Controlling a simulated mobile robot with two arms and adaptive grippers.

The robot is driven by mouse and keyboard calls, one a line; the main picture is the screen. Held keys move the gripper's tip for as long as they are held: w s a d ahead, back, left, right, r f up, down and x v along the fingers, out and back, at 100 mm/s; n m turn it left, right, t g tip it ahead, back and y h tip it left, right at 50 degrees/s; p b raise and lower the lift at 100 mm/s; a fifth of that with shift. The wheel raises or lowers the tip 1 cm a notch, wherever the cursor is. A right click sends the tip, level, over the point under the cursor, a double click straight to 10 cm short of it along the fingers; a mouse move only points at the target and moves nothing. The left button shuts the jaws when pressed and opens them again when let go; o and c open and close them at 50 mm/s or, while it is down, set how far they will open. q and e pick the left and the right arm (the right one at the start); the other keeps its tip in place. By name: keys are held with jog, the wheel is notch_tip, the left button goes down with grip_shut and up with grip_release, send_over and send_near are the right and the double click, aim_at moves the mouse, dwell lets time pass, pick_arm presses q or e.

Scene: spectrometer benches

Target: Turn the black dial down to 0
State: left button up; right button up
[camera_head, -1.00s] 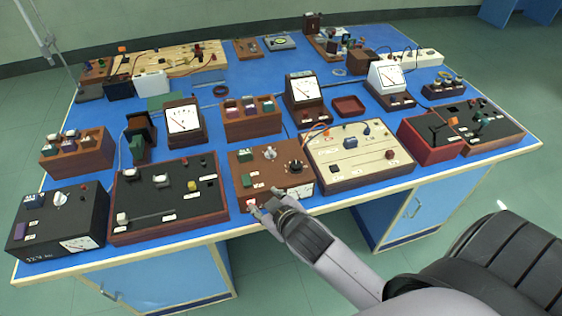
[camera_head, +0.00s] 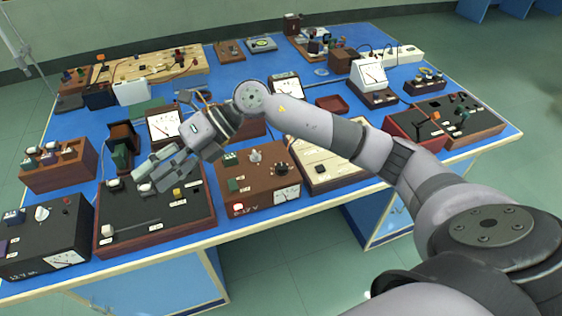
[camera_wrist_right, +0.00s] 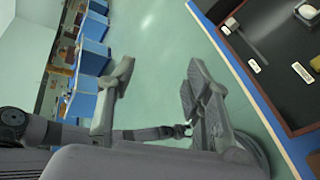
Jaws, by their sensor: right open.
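The black dial (camera_head: 281,169) is on the brown wooden box (camera_head: 245,198), near the white knob (camera_head: 255,155) and above a small meter face (camera_head: 286,195). Nothing touches the dial. My right gripper (camera_head: 156,172) is open and empty, over the black-topped panel box left of the brown box, clear of the dial. In the right wrist view its two fingers (camera_wrist_right: 155,90) are spread with floor behind them; the dial does not show there.
The black panel box (camera_head: 125,212) has a slider and several small knobs. A dark power box (camera_head: 50,240) stands at far left and a cream panel box (camera_head: 325,165) at right, partly behind my arm. Several meters stand behind. The bench front edge is near.

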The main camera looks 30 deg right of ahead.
jog(key=w+d+f+h, duration=0.25)
jog(key=d+h, duration=0.35)
jog(key=d, duration=0.5)
notch_tip(320, 180, up, 2)
jog(key=m+g+h, duration=0.1)
jog(key=m+h, duration=0.1)
jog(key=h, duration=0.5)
send_over(281, 165)
notch_tip(281, 165, down, 17)
jog(key=p, duration=0.3)
jog(key=shift+p, duration=0.35)
jog(key=shift+c, duration=0.5)
grip_shut()
